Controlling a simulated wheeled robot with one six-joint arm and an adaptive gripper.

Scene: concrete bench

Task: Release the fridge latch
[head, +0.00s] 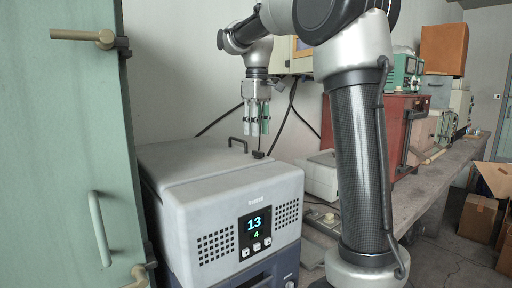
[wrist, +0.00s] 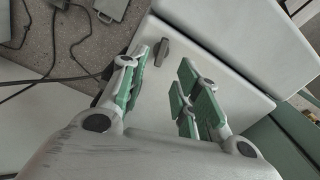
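The fridge (head: 222,228) appears to be the pale grey box with a lit display reading 13 and 4. A dark arched handle (head: 238,142) stands on its lid, which looks closed. A small dark piece (head: 258,155) sits at the lid's right edge; I cannot tell if it is the latch. My gripper (head: 258,132) points down above that edge, open and empty, its green-padded fingers apart. In the wrist view, a dark bar (wrist: 161,52) on the white lid (wrist: 158,92) shows between the fingers, below them. The left finger partly hides the lid's edge.
A green cabinet door (head: 75,170) with handles stands close on the left. A white device (head: 318,175) and cables lie right of the fridge on the bench (head: 425,180). A red box (head: 400,130) and other instruments stand farther back. Cardboard boxes (head: 478,217) are on the floor.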

